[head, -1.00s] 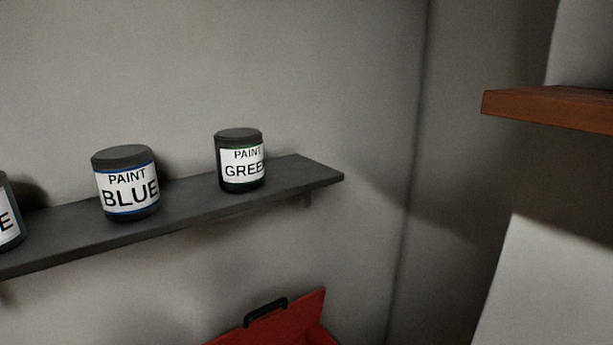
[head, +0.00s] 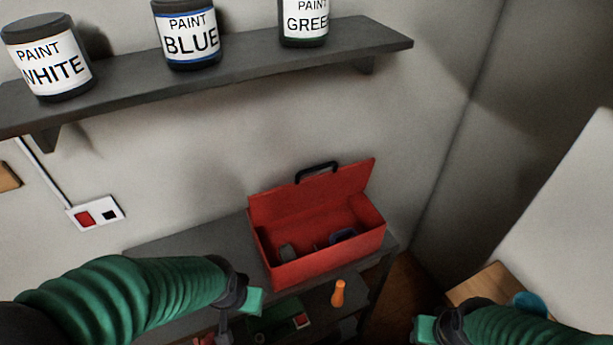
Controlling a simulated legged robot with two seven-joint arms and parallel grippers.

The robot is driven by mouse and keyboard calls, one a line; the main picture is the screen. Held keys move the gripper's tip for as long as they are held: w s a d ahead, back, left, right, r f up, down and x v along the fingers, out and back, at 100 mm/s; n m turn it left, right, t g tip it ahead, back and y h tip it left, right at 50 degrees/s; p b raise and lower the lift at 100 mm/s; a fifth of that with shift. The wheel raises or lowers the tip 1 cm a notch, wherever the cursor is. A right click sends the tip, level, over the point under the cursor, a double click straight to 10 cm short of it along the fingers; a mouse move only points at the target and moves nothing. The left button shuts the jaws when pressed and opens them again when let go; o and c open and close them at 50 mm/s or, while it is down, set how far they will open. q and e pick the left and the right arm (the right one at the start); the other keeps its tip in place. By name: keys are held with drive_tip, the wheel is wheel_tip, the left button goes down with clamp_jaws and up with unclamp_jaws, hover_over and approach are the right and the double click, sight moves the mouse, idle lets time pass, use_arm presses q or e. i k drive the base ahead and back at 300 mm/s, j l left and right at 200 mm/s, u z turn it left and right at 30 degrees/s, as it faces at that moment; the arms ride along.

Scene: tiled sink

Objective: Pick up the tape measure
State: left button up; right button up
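I cannot make out the tape measure for certain. An open red toolbox (head: 315,270) stands on a dark workbench (head: 200,250) against the wall, with its lid up at the back. Inside it lie a small grey item (head: 288,252) and a dark blue item (head: 343,236), both too small to name. My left gripper (head: 252,302), with a green tip, is in front of the toolbox's lower left and apart from it. My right gripper (head: 427,329) is at the bottom edge, right of the toolbox. Both look empty; their finger openings are not clear.
A shelf (head: 230,70) above carries white (head: 48,62), blue (head: 187,38) and green (head: 305,22) paint cans. An orange-handled item (head: 338,293) and a green item (head: 275,318) sit below the toolbox. A wooden surface (head: 490,285) is at right.

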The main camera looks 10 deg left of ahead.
sight(286, 254)
drive_tip(key=j+u, duration=0.35)
drive_tip(key=k+j+u, duration=0.1)
drive_tip(key=u, duration=0.25)
drive_tip(key=j+u, duration=0.35)
